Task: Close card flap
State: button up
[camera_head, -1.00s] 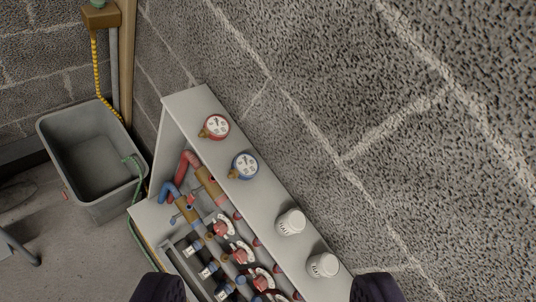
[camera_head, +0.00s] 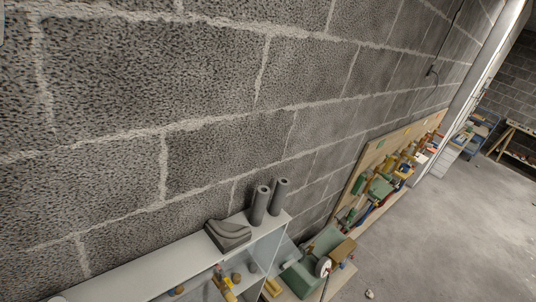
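I cannot make out a card flap in the head camera view. My gripper is not in this view; no fingertips show at its edges.
A block wall (camera_head: 200,100) fills much of the view. Below it, a pale cabinet (camera_head: 150,270) carries a dark grey folded bundle (camera_head: 228,234) and two upright grey tubes (camera_head: 260,205). A tool board (camera_head: 385,165) and green equipment (camera_head: 318,250) stand beyond. Open floor (camera_head: 450,220) lies right.

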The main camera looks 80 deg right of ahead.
aim_at(290, 262)
jog(key=z, duration=2.05)
jog(key=i+j+z, duration=0.2)
jog(key=k+l, duration=0.05)
jog(key=l, duration=0.05)
